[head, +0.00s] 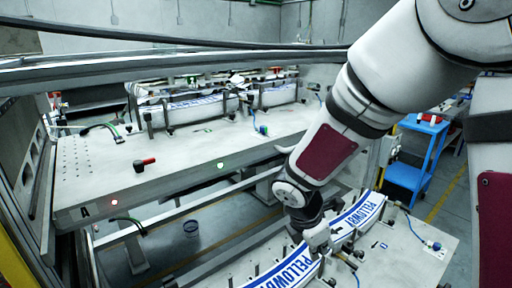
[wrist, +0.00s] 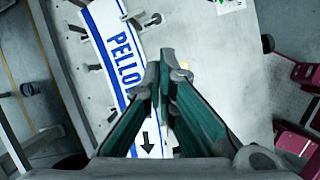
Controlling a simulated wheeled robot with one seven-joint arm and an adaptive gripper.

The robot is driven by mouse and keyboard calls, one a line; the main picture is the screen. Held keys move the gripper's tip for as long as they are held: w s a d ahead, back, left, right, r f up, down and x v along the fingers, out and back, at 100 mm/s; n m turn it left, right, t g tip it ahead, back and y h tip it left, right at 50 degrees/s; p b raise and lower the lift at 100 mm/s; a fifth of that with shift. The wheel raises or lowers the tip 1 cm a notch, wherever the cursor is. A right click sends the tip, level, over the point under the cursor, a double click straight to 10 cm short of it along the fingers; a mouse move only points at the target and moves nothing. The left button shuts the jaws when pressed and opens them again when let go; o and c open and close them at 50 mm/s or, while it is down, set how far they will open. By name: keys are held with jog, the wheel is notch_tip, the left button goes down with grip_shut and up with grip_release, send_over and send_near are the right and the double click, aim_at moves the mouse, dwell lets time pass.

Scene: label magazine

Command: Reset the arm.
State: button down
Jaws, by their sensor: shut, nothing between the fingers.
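My gripper (wrist: 160,75) is shut and empty in the wrist view, its two teal-sided fingers meeting at the tips. Below it in that view is a white label strip (wrist: 105,22) with blue edges and blue "PELLO" lettering. In the head view my arm reaches down from the upper right, and my gripper (head: 318,240) is low over the near table, by the label strips. One curved strip (head: 358,215) lies right of the gripper and another (head: 290,268) lies left of it. Whether the gripper touches a strip I cannot tell.
A far table (head: 100,178) carries more label stacks (head: 195,106), a red-handled part (head: 144,163) and lit red and green lamps. The near table (head: 415,262) has posts and clamps around the strips. A blue cart (head: 405,175) stands at right.

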jog(key=s+d+r+m+t+y, duration=0.1)
jog(key=s+d+r+m, duration=0.3)
jog(key=s+r+m, duration=0.6)
jog(key=s+a+r+m+t+y, duration=0.1)
jog(key=s+r+m+t+y, duration=0.1)
jog(key=s+r+m, duration=0.6)
jog(key=s+m, duration=0.1)
jog(key=m, duration=0.2)
jog(key=shift+s+a+r+m+y, duration=0.2)
jog(key=shift+r+m+y, duration=0.1)
jog(key=shift+r+y, duration=0.1)
